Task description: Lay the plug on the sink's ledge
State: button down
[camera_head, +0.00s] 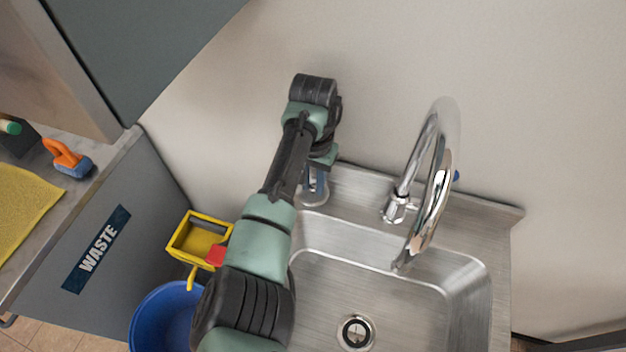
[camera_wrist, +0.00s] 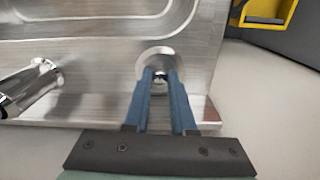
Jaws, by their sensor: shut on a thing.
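The plug (camera_head: 311,201) is a round, shiny metal disc at the back left corner of the sink's ledge (camera_head: 362,185). My gripper (camera_head: 316,187) points down there, its blue fingers shut on the plug's small knob. The wrist view shows the plug (camera_wrist: 146,64) at the fingertips (camera_wrist: 160,74), with the ledge (camera_wrist: 100,105) around and beneath it. I cannot tell whether the plug touches the ledge. My arm hides part of the sink's left side in the head view.
A chrome tap (camera_head: 432,190) rises from the ledge right of my gripper. The steel basin (camera_head: 405,310) has a drain (camera_head: 356,331). A yellow wringer (camera_head: 203,243) and blue bucket (camera_head: 160,318) stand left. A wall rises behind the ledge.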

aim_at(313, 187)
jog(key=shift+f, duration=0.1)
jog(key=c, duration=1.2)
grip_release()
jog(key=shift+f, duration=0.1)
jog(key=o, duration=0.5)
jog(key=shift+c, duration=0.2)
notch_tip(313, 187, up, 12)
jog(key=shift+r, duration=0.25)
